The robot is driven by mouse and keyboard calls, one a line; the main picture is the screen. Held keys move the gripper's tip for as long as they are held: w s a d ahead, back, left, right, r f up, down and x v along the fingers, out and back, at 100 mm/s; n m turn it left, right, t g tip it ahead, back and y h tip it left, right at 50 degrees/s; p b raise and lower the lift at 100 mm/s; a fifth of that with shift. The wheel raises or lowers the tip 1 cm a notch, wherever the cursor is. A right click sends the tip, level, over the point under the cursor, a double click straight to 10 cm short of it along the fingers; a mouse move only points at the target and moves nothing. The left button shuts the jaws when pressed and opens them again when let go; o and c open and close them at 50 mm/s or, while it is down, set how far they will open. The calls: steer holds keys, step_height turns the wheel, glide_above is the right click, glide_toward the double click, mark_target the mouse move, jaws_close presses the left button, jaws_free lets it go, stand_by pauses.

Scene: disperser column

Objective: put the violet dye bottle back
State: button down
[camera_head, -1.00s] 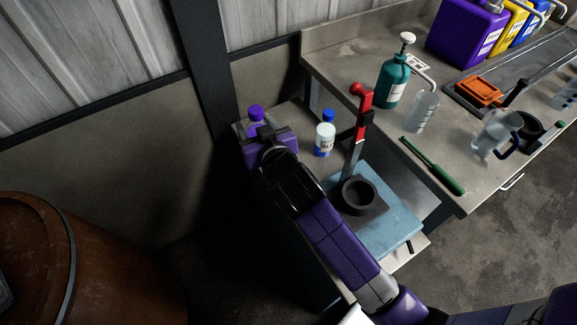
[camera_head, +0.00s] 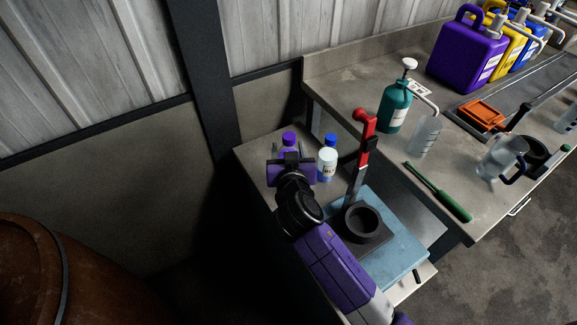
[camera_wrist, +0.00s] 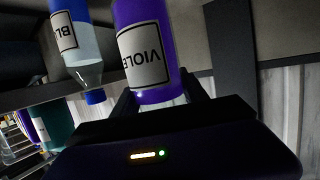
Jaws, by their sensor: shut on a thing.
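The violet dye bottle (camera_head: 289,138) has a purple cap and stands beside the blue-capped bottle in the head view, mostly hidden behind my gripper. In the wrist view the violet bottle (camera_wrist: 145,50) fills the middle, its label reading "VIOLE", and it lies between my gripper's fingers. My gripper (camera_head: 290,160) is shut on the violet bottle at the far left end of the low bench. The blue dye bottle (camera_head: 327,162) is just right of it; it also shows in the wrist view (camera_wrist: 76,45). I cannot tell whether the violet bottle touches the bench.
A stand with a red-handled lever (camera_head: 364,135) and a black cup (camera_head: 361,222) sits on a blue plate (camera_head: 402,248) at the right. A rusty barrel (camera_head: 30,270) stands lower left.

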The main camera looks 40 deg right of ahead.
steer(key=shift+f, duration=3.2)
steer(key=shift+f+b, duration=0.1)
steer(key=shift+b, duration=0.25)
steer(key=c, duration=0.6)
jaws_free()
steer(key=shift+s+a, duration=0.2)
steer(key=shift+s, duration=0.1)
steer(key=b+v, duration=0.2)
steer(key=v, duration=0.9)
steer(key=shift+r, duration=0.3)
steer(key=shift+s+a, duration=0.1)
